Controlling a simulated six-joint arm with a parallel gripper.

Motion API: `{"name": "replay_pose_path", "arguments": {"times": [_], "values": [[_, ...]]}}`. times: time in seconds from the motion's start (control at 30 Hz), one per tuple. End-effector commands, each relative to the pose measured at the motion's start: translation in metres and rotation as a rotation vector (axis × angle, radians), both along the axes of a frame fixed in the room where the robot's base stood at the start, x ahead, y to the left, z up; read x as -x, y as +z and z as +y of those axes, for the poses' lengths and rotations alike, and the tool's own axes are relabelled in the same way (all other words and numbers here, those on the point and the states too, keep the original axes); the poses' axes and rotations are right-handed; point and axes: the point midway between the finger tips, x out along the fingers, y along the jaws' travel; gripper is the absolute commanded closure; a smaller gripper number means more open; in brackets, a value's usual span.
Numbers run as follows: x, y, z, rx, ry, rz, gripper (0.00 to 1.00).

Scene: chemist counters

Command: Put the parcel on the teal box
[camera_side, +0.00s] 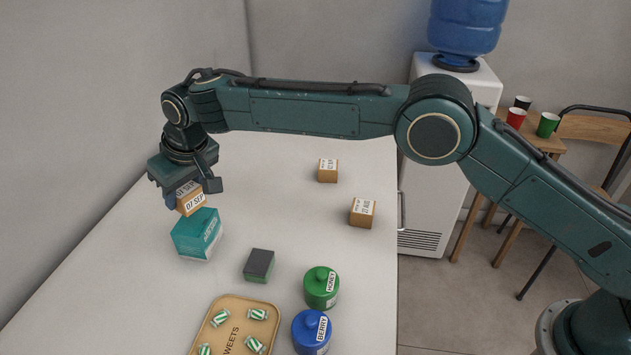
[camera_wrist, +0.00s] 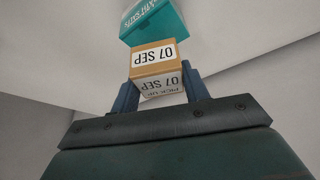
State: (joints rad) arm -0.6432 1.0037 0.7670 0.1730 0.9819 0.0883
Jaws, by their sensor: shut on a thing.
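A small tan parcel (camera_side: 192,205) with a white "07 SEP" label is between the jaws of my gripper (camera_side: 191,194), which is shut on it. It also shows in the wrist view (camera_wrist: 156,69), between the two blue fingers. The teal box (camera_side: 195,232) stands on the counter directly below the parcel in the side view. In the wrist view, part of the teal box (camera_wrist: 154,25) shows beyond the parcel, cut off by the top edge. I cannot tell whether the parcel touches the box top.
Two other labelled parcels (camera_side: 328,171) (camera_side: 362,213) stand right on the counter (camera_side: 275,205). A dark-topped green block (camera_side: 259,265), a green "HONEY" jar (camera_side: 321,288), a blue "BERRY" jar (camera_side: 311,333) and a sweets tray (camera_side: 236,329) are nearer the front. A water cooler (camera_side: 445,200) stands beyond.

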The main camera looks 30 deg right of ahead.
Motion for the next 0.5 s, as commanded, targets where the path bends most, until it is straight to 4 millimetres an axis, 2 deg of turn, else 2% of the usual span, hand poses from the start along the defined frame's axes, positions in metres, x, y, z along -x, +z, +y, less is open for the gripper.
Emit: {"name": "replay_pose_path", "arguments": {"times": [0.3,0.5], "values": [[0.000,-0.032,0.000,0.001,0.001,0.001,0.79],[0.000,-0.037,0.000,-0.001,0.000,0.000,0.79]]}}
